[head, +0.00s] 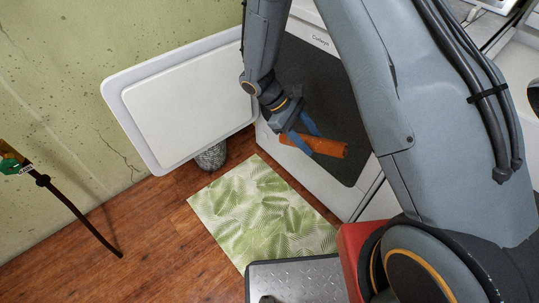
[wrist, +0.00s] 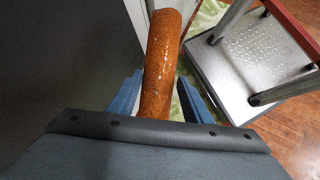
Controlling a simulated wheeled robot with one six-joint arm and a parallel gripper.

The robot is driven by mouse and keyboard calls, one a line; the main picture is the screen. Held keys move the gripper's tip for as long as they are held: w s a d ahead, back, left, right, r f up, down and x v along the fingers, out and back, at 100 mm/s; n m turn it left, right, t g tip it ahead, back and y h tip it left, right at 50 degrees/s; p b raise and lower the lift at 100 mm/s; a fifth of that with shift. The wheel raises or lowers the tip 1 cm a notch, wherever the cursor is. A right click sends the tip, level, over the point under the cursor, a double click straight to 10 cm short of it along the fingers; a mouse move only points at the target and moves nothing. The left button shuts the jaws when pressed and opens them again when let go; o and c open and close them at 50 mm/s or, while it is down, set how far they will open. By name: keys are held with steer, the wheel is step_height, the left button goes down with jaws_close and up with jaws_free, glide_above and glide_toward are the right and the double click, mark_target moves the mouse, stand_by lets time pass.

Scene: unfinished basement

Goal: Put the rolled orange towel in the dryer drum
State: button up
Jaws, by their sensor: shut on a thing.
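The rolled orange towel (head: 322,146) is held in the air in front of the white dryer (head: 322,190). My gripper (head: 308,136) has its blue fingers shut on the roll, one finger on each side. In the wrist view the towel (wrist: 162,65) lies lengthwise between the blue fingers (wrist: 160,88), its far end pointing up the picture. The dryer door (head: 185,95) is swung wide open to the left. A dark grey area (head: 310,75) fills much of the dryer front behind my gripper; the drum's inside cannot be made out. My arm hides part of the dryer.
A green leaf-patterned mat (head: 260,212) lies on the wood floor below the dryer. A grey speckled object (head: 211,156) stands on the floor under the door. A concrete wall (head: 60,75) is at the left.

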steer(key=w+a+f+n+t+h+b, duration=0.2)
steer(key=w+a+f+n+t+b, duration=0.35)
steer(key=f+n+b, duration=0.2)
steer(key=w+a+f+n+t+h+b, duration=0.1)
steer(key=w+a+f+n+t+b, duration=0.35)
steer(key=a+f+n+b, duration=0.3)
steer(key=w+d+b, duration=0.4)
steer(key=w+d, duration=0.6)
steer(key=d, duration=0.5)
steer(key=w+d+b, duration=0.4)
steer(key=w+d, duration=0.7)
steer(key=d, duration=0.5)
steer(key=shift+d+f+t, duration=0.15)
steer(key=shift+t, duration=0.15)
steer(key=shift+w, duration=0.1)
steer(key=shift+f, duration=0.1)
step_height(320, 180, down, 8)
steer(key=b, duration=0.4)
steer(key=o, duration=0.9)
